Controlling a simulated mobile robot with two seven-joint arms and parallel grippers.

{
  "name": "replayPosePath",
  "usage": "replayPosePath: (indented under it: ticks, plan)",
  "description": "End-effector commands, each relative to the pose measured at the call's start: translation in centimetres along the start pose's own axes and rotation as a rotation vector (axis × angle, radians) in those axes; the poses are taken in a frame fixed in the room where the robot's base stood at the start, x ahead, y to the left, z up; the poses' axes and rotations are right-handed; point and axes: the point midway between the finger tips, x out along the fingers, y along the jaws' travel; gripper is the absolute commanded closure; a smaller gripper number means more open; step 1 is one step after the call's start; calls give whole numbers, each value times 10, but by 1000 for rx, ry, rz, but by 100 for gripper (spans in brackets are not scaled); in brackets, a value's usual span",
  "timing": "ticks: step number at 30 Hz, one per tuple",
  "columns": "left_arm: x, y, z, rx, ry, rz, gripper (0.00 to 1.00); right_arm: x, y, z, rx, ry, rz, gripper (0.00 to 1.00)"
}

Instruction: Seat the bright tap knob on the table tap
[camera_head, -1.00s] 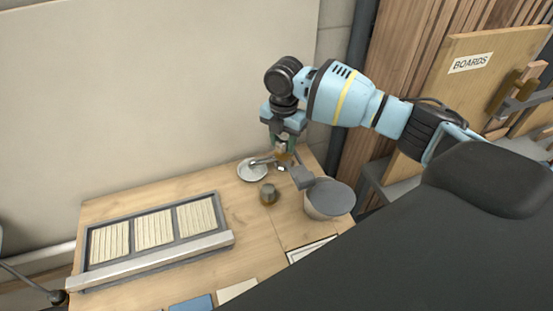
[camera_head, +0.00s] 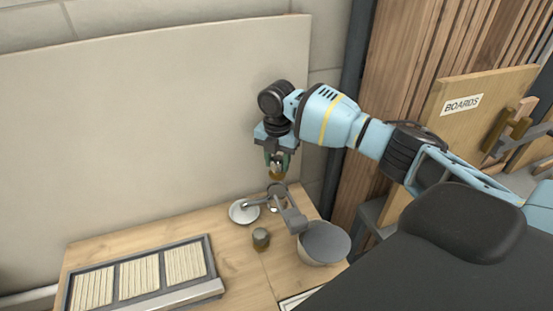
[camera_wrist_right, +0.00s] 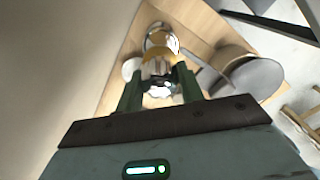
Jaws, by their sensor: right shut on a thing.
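My right gripper (camera_head: 277,166) is shut on the bright, brass-coloured tap knob (camera_head: 277,175) and holds it above the table tap (camera_head: 276,192). A gap shows between knob and tap in the head view. The grey metal tap stands near the table's back right corner, with an arm reaching left over a white dish (camera_head: 244,212). In the right wrist view the knob (camera_wrist_right: 157,56) shows around and beyond the fingertips (camera_wrist_right: 160,88). A shiny round part, probably the tap (camera_wrist_right: 161,38), shows beyond it. My left gripper is not in view.
A round pot with a flat grey top (camera_head: 324,242) stands right of the tap. A small dark cup-like piece (camera_head: 261,239) stands in front. A framed tray (camera_head: 210,255) with slatted panels lies at left. The wall is close behind; bare wood (camera_head: 228,240) lies between tray and cup.

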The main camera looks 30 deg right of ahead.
Motion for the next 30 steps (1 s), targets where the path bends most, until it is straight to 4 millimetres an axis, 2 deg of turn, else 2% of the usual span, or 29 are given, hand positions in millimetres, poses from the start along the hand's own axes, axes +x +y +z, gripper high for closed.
replayPosePath:
  ticks: [14,30]
  plan:
    - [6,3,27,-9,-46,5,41,35,-1,0,1,1,-4,88]
    - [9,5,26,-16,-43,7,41,62,0,0,0,1,0,88]
